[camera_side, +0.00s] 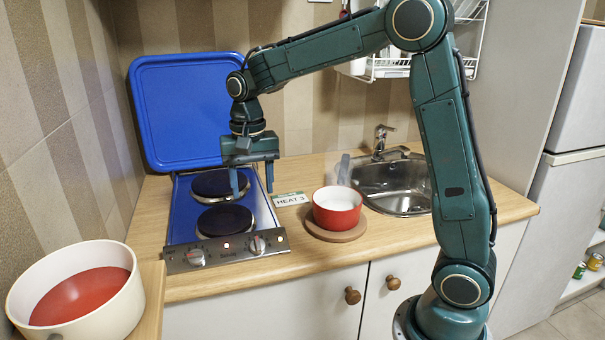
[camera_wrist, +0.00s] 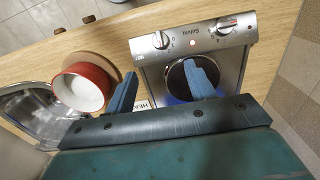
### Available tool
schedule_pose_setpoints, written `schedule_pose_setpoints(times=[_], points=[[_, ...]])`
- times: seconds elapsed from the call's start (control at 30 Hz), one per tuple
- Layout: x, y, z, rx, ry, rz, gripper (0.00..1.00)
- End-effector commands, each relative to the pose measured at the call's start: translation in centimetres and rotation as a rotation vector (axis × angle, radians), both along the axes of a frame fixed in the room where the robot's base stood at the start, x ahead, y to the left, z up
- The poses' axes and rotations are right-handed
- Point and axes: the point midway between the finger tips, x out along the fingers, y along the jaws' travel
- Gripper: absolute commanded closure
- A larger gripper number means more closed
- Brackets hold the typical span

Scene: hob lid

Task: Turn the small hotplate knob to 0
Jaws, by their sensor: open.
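The hob (camera_side: 181,225) has two dark hotplates, a rear one (camera_side: 218,184) and a front one (camera_side: 225,220). Its steel front panel carries a left knob (camera_side: 195,257) and a right knob (camera_side: 257,244), with a lit lamp between them. In the wrist view the right knob (camera_wrist: 160,40) and left knob (camera_wrist: 228,25) appear swapped. I cannot tell which knob serves the small hotplate or read their settings surely. My gripper (camera_side: 253,187) is open and empty above the hob, behind the knobs, touching neither. One finger covers part of the front plate in the wrist view.
The blue lid (camera_side: 185,110) stands raised behind the hob. A "HEAT 3" card (camera_side: 291,199) lies to its right. A red pot (camera_side: 337,213) sits on a round wooden board, before the sink (camera_side: 392,185). A large white pot (camera_side: 75,290) stands at front left.

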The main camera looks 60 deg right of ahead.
Motion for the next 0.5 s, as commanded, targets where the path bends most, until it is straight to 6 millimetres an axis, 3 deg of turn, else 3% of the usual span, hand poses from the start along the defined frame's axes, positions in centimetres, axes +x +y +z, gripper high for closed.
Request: schedule_pose_setpoints(times=[0.27,0.5], points=[[0.0,0.0,-1.2,0.001,0.002,0.001,0.46],[-0.1,0.0,-4.1,0.000,0.004,0.001,0.46]])
